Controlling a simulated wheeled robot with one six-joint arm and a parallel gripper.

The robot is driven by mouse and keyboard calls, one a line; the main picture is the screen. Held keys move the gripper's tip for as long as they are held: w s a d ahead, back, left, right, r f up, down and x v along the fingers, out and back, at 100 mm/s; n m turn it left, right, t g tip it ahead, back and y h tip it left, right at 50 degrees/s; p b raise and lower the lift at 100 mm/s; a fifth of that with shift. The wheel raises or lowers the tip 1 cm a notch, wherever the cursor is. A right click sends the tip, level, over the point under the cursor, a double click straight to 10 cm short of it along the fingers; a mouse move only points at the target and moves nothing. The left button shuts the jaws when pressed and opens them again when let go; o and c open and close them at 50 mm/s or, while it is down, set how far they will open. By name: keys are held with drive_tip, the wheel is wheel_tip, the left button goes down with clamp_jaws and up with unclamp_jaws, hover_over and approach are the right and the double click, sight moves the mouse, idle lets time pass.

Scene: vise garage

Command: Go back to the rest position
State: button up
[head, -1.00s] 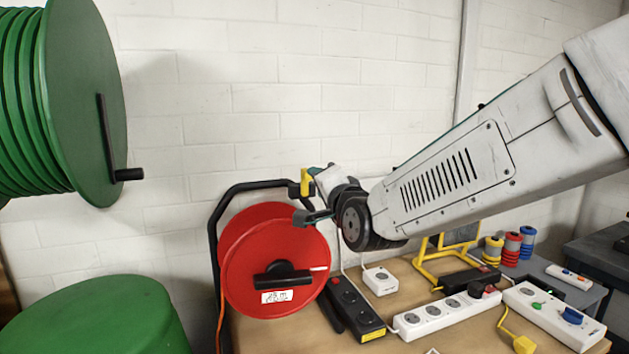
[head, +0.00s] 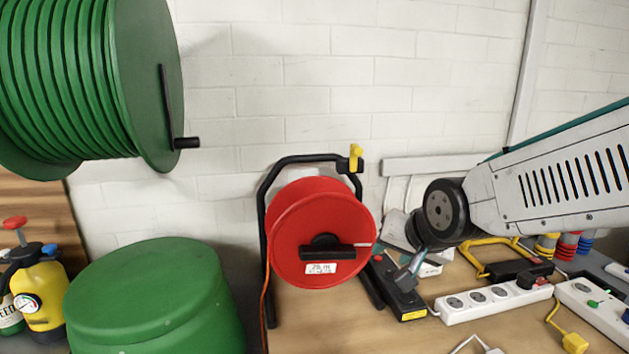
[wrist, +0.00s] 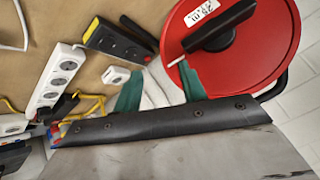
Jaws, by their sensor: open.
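My gripper (head: 411,266) hangs below the black wrist joint in the head view, just right of the red cable reel (head: 318,235) and above the black power strip (head: 397,290). In the wrist view, the two green fingers of my gripper (wrist: 160,78) stand apart with nothing held between them. The red reel (wrist: 222,45) fills the upper right there, close to the right finger. My arm reaches in from the right edge of the head view.
A large green reel (head: 150,90) hangs upper left above a green round container (head: 150,300). A yellow sprayer (head: 42,300) is far left. White power strips (head: 492,301) lie on the wooden bench (head: 345,325). The white wall (head: 330,90) behind is clear.

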drive_tip(key=s+d+n+g+h, duration=0.1)
drive_tip(key=s+d+g, duration=0.2)
drive_tip(key=s, duration=0.9)
drive_tip(key=s+d+n+g+h, duration=0.1)
drive_tip(key=s+d+g, duration=0.3)
drive_tip(key=s+d, duration=0.4)
drive_tip(key=s+n, duration=0.1)
drive_tip(key=s, duration=0.3)
drive_tip(key=shift+r, duration=0.4)
drive_tip(key=shift+s+d, duration=0.1)
